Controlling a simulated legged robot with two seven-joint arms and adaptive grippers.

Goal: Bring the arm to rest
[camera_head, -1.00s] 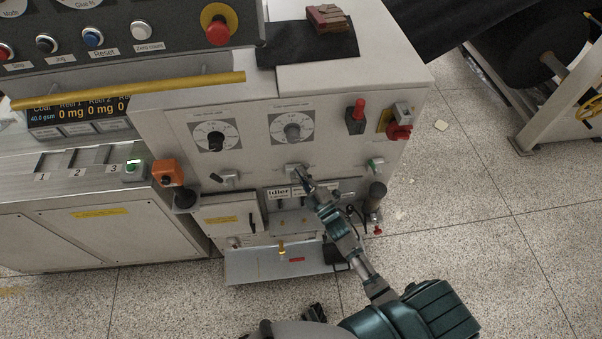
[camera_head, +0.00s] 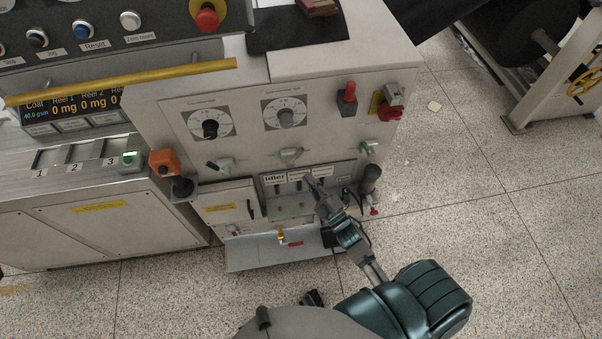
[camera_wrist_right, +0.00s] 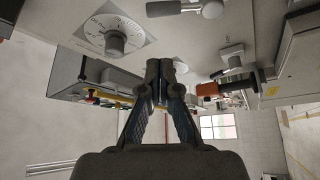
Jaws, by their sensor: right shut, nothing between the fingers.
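My right arm (camera_head: 398,305) comes in from the bottom of the head view and reaches up to the front of the machine. My right gripper (camera_head: 311,182) is shut and empty, in front of the panel labelled Idler (camera_head: 274,178), below the right dial (camera_head: 285,113). I cannot tell whether its tips touch the panel. In the right wrist view the two fingers (camera_wrist_right: 160,68) are together with nothing between them. A dark gripper-like part (camera_head: 314,298) shows at the bottom of the head view; I cannot tell if it is my left gripper.
The white machine (camera_head: 350,62) bears a left dial (camera_head: 210,128), a red switch (camera_head: 348,92), a red-handled knob (camera_head: 390,112) and an orange box (camera_head: 163,162). A grey shelf (camera_head: 255,255) juts out low at its front. Open speckled floor (camera_head: 480,250) lies to the right.

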